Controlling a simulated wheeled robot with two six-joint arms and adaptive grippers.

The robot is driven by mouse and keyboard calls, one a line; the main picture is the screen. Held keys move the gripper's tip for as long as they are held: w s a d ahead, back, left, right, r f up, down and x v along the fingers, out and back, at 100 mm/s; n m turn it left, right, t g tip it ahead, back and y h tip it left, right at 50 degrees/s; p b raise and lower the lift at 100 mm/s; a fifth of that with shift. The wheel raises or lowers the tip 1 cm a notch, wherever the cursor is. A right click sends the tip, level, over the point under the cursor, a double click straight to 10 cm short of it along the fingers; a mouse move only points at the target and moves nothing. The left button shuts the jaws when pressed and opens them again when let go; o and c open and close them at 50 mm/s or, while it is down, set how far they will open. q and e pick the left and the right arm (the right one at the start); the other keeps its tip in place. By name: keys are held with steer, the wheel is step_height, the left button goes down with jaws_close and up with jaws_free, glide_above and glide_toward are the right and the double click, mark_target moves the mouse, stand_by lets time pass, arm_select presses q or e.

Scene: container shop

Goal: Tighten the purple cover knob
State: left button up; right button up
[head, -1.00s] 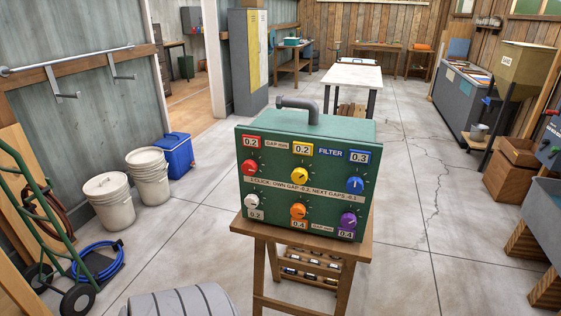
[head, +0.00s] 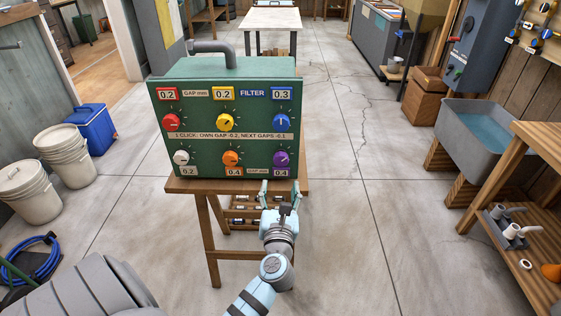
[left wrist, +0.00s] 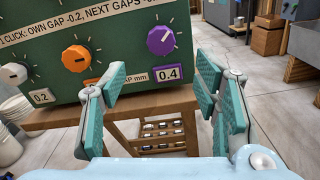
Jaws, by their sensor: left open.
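The purple knob (head: 281,160) is at the lower right of the green filter box (head: 200,109), above a label reading 0.4. It also shows in the left wrist view (left wrist: 161,40), with a white pointer mark. My left gripper (head: 280,187) is open and empty, just below and in front of the purple knob, apart from it. In the left wrist view its fingers (left wrist: 160,100) are spread wide, with the knob above and beyond the gap between them. An orange knob (head: 231,159) and a white knob (head: 181,158) share the lower row. My right gripper is not in view.
Red (head: 171,122), yellow (head: 225,123) and blue (head: 281,120) knobs form the upper row. The box stands on a wooden stand (head: 200,186) with a rack of small items below. A sink (head: 485,134) and wooden bench (head: 518,215) are at the right. The floor between is clear.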

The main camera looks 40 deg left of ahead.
mark_target(281, 162)
arm_select(q)
steer(key=b+x, duration=0.1)
steer(key=x, duration=1.1)
steer(key=shift+w+a+b, duration=0.2)
steer(key=shift+w+b, duration=0.05)
steer(key=shift+b, duration=0.1)
steer(key=c, duration=1.2)
